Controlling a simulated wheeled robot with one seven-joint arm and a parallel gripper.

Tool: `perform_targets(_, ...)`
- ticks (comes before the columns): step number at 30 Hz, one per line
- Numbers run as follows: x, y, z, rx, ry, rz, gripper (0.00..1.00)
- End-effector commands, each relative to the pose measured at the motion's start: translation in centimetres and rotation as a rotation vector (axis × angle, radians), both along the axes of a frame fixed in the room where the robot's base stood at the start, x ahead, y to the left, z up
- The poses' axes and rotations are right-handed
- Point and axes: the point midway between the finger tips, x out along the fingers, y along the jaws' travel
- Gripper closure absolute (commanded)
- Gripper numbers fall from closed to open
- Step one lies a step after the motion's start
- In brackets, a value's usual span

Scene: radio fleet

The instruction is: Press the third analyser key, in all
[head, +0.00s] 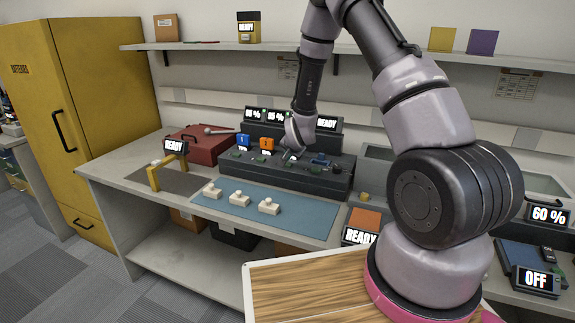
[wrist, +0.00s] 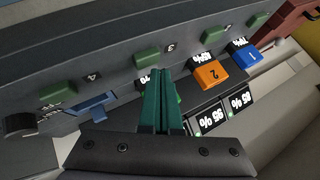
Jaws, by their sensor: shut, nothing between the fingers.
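The analyser (head: 290,178) is a dark console on the bench, with a row of green keys along its front. In the wrist view the third key (wrist: 147,57) is green, beside the numeral 3. My gripper (wrist: 158,72) is shut and empty, its green fingertips pointing at the panel right beside this key; I cannot tell whether they touch it. The fingers hide what sits behind the key. An orange block marked 2 (wrist: 211,74) and a blue block marked 1 (wrist: 246,60) stand to the right. The fourth key (wrist: 58,92) is to the left.
A blue mat (head: 290,212) with three white pieces lies in front of the analyser. Displays behind the analyser read 85 % and READY. A yellow cabinet (head: 110,110) stands far left.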

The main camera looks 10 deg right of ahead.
Motion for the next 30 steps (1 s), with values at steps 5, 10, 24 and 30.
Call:
perform_targets(5, 0.0, 0.0, 0.4, 0.0, 0.0, 0.0, 1.0)
perform_targets(10, 0.0, 0.0, 0.4, 0.001, 0.0, -0.001, 1.0)
perform_targets(24, 0.1, 0.0, 4.4, 0.001, -0.003, -0.001, 1.0)
perform_targets(30, 0.0, 0.0, 5.4, 0.0, -0.001, -0.001, 1.0)
